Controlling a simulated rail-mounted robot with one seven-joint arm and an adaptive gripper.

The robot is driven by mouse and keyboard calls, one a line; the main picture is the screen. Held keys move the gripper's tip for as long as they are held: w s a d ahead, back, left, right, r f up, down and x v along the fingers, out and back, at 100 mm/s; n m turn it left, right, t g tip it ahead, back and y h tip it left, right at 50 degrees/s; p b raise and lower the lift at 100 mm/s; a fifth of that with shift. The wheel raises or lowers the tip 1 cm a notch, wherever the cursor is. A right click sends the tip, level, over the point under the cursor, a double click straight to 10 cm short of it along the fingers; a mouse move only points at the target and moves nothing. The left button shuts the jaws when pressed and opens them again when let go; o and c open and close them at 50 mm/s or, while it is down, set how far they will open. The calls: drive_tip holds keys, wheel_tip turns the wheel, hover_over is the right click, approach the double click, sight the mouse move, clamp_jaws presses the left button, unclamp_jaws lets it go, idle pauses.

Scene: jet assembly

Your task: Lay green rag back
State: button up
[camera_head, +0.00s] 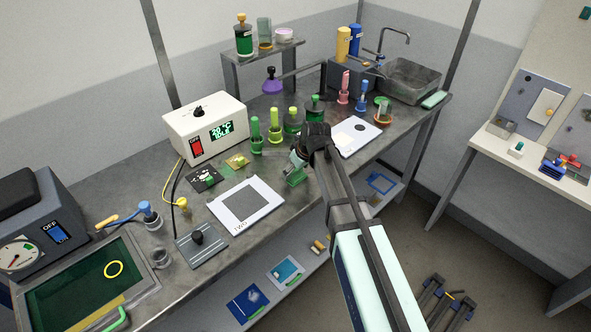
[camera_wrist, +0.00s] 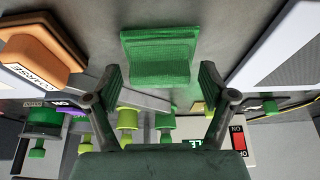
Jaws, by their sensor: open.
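A green, folded-looking piece that I take to be the green rag (camera_wrist: 160,58) lies at the top centre of the wrist view, on the grey bench. In the head view a green patch, likely the same rag (camera_head: 294,178), shows just below my gripper (camera_head: 298,160). In the wrist view my gripper (camera_wrist: 160,80) is open. Its two fingers stand to the left and right of the rag's near end, with a visible gap on each side, and nothing is held. Part of the rag is hidden by the gripper in the head view.
A white framed plate (camera_head: 270,204) lies to the left of the rag. An orange block marked COARSE (camera_wrist: 38,50) is close by in the wrist view. Several green-topped vessels (camera_head: 274,132) stand behind. A white sheet (camera_head: 365,142) lies to the right, near the bench's front edge.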

drive_tip(key=b+v, duration=0.5)
drive_tip(key=v, duration=1.2)
drive_tip(key=shift+w+d+r, duration=0.15)
drive_tip(key=shift+d, duration=0.2)
